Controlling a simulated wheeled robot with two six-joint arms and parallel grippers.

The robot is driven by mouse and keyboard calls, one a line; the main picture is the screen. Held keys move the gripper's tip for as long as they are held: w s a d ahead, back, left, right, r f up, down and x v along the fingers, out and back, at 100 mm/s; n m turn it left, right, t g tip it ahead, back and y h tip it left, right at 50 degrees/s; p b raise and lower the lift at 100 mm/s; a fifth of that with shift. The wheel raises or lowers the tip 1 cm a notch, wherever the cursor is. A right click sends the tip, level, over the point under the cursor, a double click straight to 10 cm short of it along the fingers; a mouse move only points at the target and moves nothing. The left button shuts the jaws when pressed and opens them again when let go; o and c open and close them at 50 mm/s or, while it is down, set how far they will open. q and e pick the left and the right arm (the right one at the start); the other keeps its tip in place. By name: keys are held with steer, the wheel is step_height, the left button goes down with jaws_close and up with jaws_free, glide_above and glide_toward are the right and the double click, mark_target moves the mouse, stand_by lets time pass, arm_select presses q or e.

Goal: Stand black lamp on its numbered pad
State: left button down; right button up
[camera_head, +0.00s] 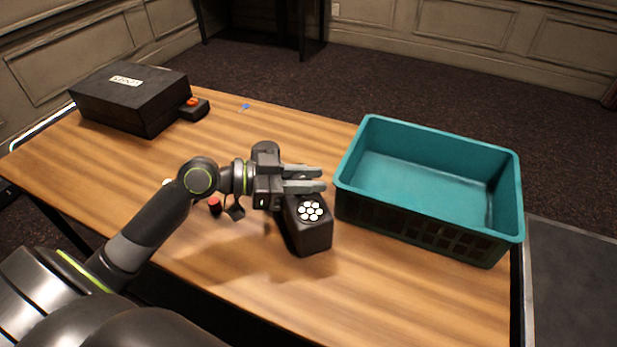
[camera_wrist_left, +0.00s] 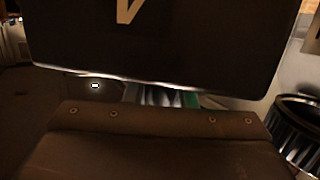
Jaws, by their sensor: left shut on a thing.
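The black lamp (camera_head: 312,240) is a dark block with a round cluster of white lights on one face, in the middle of the head view. My left gripper (camera_head: 304,179) is shut on its upper end, and the lamp looks tilted. I cannot tell whether its lower end touches the desk. In the left wrist view, a dark panel with a pale mark (camera_wrist_left: 150,40) fills the top; I cannot tell what it is. No numbered pad can be made out. My right gripper is not in view.
A teal crate (camera_head: 352,200) stands just right of the lamp. A black labelled case (camera_head: 130,98) and a small box with an orange button (camera_head: 194,108) are at the back left. A red knob (camera_head: 214,206) lies near my left wrist. The desk's front right is clear.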

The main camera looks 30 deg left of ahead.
arm_select(q)
steer(key=c, duration=1.5)
jaws_free()
steer(key=shift+c, duration=0.2)
steer(key=o, duration=0.3)
steer(key=shift+o, duration=0.2)
steer(key=shift+r, duration=0.1)
